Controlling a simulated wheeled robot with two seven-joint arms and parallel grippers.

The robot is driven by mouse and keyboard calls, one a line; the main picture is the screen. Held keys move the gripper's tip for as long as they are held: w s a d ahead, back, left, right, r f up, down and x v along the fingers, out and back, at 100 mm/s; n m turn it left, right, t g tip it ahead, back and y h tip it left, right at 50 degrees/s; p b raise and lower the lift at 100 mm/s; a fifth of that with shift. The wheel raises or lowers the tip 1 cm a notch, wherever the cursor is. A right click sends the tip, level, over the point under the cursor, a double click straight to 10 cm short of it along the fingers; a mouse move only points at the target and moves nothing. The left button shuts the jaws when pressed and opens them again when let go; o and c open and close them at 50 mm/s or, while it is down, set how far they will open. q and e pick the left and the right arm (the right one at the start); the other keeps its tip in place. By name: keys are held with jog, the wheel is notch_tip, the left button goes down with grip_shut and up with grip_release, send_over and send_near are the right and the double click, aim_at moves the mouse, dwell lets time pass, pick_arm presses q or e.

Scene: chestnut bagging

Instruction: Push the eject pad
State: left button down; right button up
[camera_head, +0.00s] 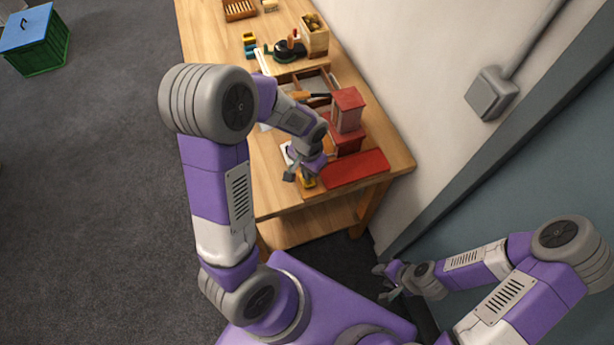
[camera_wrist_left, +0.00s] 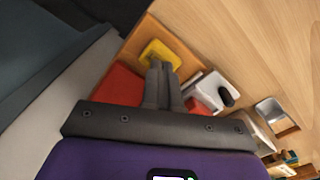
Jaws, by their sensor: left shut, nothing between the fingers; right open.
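A yellow pad (camera_head: 308,182) lies near the front edge of the wooden table, beside a flat red panel (camera_head: 356,168). I take it to be the eject pad. In the left wrist view the yellow pad (camera_wrist_left: 161,52) lies just beyond my fingertips, which cover part of its near edge. My left gripper (camera_head: 289,175) is shut and empty at the pad's left; it also shows in the left wrist view (camera_wrist_left: 160,66). I cannot tell whether the fingertips touch the pad. My right gripper (camera_head: 382,282) is open and empty, low and away from the table.
A red box-shaped machine (camera_head: 347,112) stands behind the red panel. A white device with a dark part (camera_wrist_left: 214,93) lies right of my fingers in the left wrist view. Boxes and tools crowd the far table (camera_head: 214,33). A wall closes the right side.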

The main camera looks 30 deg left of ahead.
pick_arm(q)
jog(key=shift+f+b, duration=0.9)
jog(key=shift+f, duration=0.25)
jog(key=shift+r, duration=0.15)
notch_tip(320, 180, up, 8)
jog(key=p, duration=0.6)
jog(key=shift+p, duration=0.3)
